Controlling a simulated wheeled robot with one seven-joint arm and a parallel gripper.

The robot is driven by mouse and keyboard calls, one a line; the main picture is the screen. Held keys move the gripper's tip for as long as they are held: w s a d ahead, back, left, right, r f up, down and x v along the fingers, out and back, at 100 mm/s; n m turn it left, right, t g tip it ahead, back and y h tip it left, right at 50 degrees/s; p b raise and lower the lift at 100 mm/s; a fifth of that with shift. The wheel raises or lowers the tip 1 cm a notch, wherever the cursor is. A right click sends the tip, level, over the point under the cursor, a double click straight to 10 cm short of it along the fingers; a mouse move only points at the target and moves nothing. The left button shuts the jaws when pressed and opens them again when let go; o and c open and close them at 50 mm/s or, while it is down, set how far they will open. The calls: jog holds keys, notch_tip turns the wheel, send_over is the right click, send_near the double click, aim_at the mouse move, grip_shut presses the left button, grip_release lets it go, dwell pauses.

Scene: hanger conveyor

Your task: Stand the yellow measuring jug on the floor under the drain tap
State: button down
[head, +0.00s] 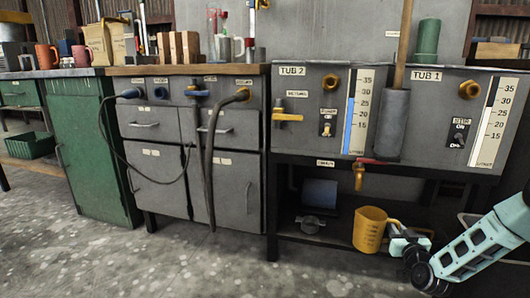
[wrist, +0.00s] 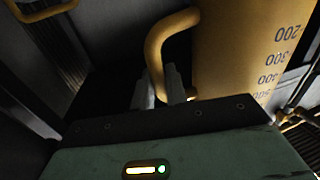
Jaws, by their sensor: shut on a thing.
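The yellow measuring jug (head: 369,231) is upright, low in front of the bench's lower shelf. My gripper (head: 393,229) comes from the right and is shut on the jug's handle. The wrist view shows the fingers (wrist: 158,88) closed around the lower part of the yellow handle (wrist: 157,45), with the jug's number scale to the right. The brass drain tap (head: 359,178), with a red lever, hangs under the tub panel, above the jug and slightly left of its middle in the picture. I cannot tell whether the jug's base touches the floor.
The lower shelf (head: 330,239) behind the jug holds a grey metal part (head: 310,224). A bench leg (head: 271,210) stands to the left. Two hoses (head: 211,150) hang farther left. The speckled floor (head: 200,265) in front is clear.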

jog(key=s+a+r+y+p, duration=0.1)
jog(key=s+a+r+p, duration=0.35)
jog(key=s, duration=0.35)
jog(key=s+a+r+p, duration=0.4)
jog(key=s+a+p, duration=0.2)
jog(key=s, duration=0.3)
notch_tip(320, 180, up, 37)
jog(key=p, duration=3.8)
jog(key=s+f, duration=0.3)
jog(key=s, duration=0.5)
jog(key=shift+s+f+b, duration=0.3)
jog(key=shift+s+f, duration=0.05)
jog(key=shift+s, duration=0.05)
jog(key=shift+w+a+r+n, duration=0.1)
jog(key=shift+w+r+n, duration=0.05)
jog(key=shift+r+n, duration=0.15)
jog(key=shift+f, duration=0.1)
